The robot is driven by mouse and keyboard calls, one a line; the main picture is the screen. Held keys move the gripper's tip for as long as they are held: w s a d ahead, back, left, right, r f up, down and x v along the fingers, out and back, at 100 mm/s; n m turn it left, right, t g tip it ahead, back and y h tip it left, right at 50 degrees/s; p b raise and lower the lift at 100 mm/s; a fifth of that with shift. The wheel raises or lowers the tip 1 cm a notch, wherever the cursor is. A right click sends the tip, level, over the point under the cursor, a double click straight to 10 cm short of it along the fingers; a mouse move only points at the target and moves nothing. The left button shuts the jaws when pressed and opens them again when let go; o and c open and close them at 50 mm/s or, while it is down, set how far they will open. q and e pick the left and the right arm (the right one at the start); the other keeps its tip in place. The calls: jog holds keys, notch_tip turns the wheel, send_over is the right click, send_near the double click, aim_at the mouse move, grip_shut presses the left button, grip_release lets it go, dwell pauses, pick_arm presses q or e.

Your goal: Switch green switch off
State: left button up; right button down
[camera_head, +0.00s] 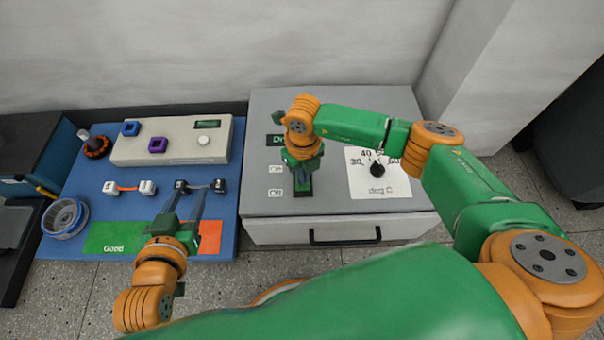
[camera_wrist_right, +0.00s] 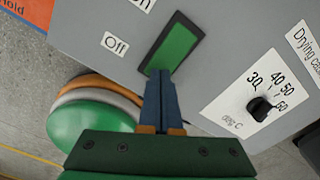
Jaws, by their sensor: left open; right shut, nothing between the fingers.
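The green switch (camera_wrist_right: 172,48) is a green rocker in a black frame on the grey top of the drying cabinet (camera_head: 262,208). It shows in the right wrist view, beside the "Off" label (camera_wrist_right: 115,45). My right gripper (camera_wrist_right: 160,75) is shut and empty, with its fingertips at the lower end of the switch; I cannot tell whether they touch it. In the head view my right gripper (camera_head: 303,185) points down over the switch and hides most of it. My left gripper (camera_head: 192,196) is open and empty over the blue mat.
A black dial knob (camera_head: 377,169) with a white scale stands right of the switch. The blue mat (camera_head: 85,185) on the left holds a grey box (camera_head: 185,140) and several small parts. A drawer handle (camera_head: 345,238) is on the cabinet front.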

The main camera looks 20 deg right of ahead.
jog(key=shift+f+b, duration=0.6)
jog(key=shift+f, duration=0.2)
notch_tip(320, 180, up, 7)
jog(key=p, duration=0.6)
jog(key=shift+r+p, duration=0.2)
jog(key=shift+p, duration=0.2)
jog(key=shift+f, duration=0.15)
